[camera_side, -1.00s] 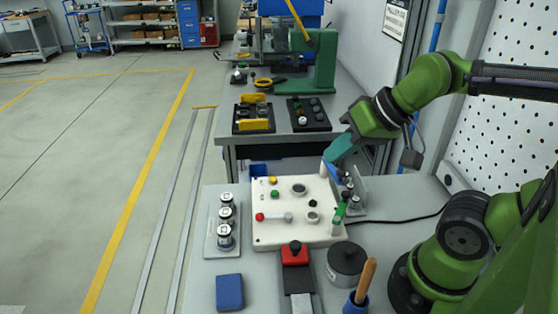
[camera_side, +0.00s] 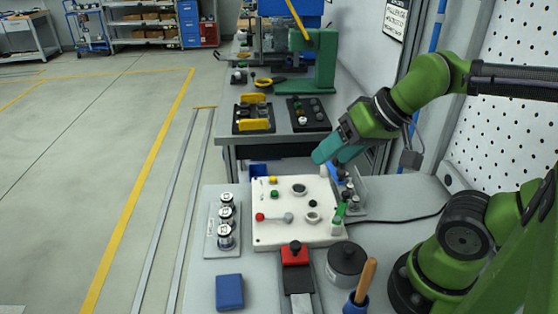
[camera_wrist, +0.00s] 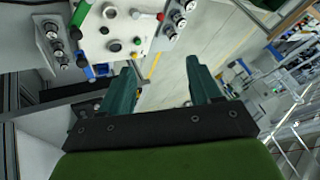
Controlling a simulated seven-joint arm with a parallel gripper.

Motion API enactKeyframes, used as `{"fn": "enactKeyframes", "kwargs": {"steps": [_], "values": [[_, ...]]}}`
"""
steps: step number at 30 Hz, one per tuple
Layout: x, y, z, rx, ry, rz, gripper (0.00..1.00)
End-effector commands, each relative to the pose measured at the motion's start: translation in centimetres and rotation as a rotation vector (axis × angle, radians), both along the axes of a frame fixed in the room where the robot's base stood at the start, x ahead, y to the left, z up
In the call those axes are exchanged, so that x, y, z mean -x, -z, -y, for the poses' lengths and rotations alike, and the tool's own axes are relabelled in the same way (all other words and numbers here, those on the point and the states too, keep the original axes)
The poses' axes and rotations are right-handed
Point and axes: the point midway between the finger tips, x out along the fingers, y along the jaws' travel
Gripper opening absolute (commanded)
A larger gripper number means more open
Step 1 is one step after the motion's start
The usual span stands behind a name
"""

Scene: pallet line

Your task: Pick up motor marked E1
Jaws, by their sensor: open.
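Three silver motors (camera_side: 227,217) with white, dark-marked tops stand in a row on a light plate (camera_side: 211,239) left of the white panel. They appear in part at the top of the wrist view (camera_wrist: 180,17). Smaller silver cylinders (camera_side: 354,200) stand on a bracket right of the panel and show at the wrist view's upper left (camera_wrist: 56,42). I cannot read which piece is marked E1. My gripper (camera_side: 328,158) is open and empty above the panel's back right corner, away from the row of three. In the wrist view its teal fingers (camera_wrist: 160,67) are apart with floor between them.
The white panel (camera_side: 271,235) carries knobs, buttons and a lever. A red block (camera_side: 295,257), a dark round pot (camera_side: 346,259), a wooden-handled tool (camera_side: 366,278) and a blue block (camera_side: 229,291) are in front. A second table (camera_side: 250,152) with trays is behind.

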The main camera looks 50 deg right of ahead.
Motion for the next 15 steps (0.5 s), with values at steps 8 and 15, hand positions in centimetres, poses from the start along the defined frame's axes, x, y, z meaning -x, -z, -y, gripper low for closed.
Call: {"fn": "enactKeyframes", "kwargs": {"steps": [8, 15], "values": [[-3.6, 2.5, -4.1, 0.033, -0.177, -0.181, 0.63], [-10.3, 5.3, -8.5, 0.181, -0.276, -0.311, 0.63]]}}
